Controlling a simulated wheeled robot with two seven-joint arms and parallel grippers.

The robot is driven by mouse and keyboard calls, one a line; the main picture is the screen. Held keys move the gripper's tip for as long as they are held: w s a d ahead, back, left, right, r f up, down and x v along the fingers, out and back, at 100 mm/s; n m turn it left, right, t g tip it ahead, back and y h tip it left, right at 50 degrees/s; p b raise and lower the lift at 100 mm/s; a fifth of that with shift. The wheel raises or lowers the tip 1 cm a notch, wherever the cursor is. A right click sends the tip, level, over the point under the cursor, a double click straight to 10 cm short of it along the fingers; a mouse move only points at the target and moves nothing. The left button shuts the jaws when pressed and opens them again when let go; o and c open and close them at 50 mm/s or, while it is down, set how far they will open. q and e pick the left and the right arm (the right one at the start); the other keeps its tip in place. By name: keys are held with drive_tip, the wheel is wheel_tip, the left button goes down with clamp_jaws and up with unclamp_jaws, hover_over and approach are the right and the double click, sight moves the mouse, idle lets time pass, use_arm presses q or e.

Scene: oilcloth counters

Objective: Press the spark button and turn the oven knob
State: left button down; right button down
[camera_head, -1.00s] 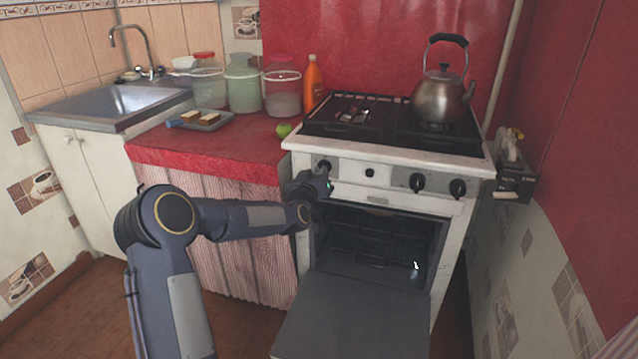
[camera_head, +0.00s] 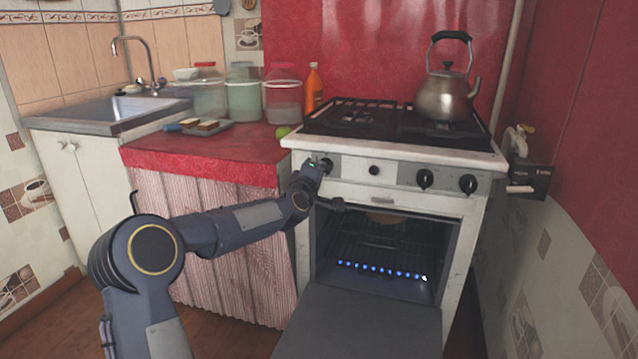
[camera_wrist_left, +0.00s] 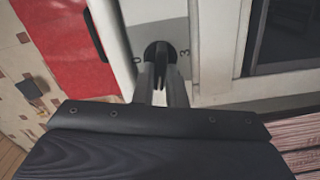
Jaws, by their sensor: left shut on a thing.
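The black oven knob (camera_head: 327,165) is the leftmost control on the white stove's front panel. My left gripper (camera_head: 318,167) is shut on this knob. In the left wrist view the two fingers (camera_wrist_left: 161,75) stand on either side of the dark knob (camera_wrist_left: 156,49), with the marks 0 and 3 on the plate beside it. The small dark spark button (camera_head: 374,170) sits to the right of the knob, with nothing touching it. A row of blue flames (camera_head: 382,269) burns low in the open oven. My right gripper is not in view.
The oven door (camera_head: 360,320) hangs open in front. Two more black knobs (camera_head: 425,179) are farther right. A kettle (camera_head: 447,97) stands on the stove top. The red counter (camera_head: 205,158) on the left holds jars and a tray.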

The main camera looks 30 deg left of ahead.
use_arm(q)
drive_tip(key=shift+f+n+b, duration=0.2)
drive_tip(key=shift+n+b, duration=2.55)
drive_tip(key=shift+n, duration=1.55)
drive_tip(key=c, duration=1.5)
unclamp_jaws()
drive_tip(key=v, duration=0.7)
drive_tip(key=shift+s, duration=0.4)
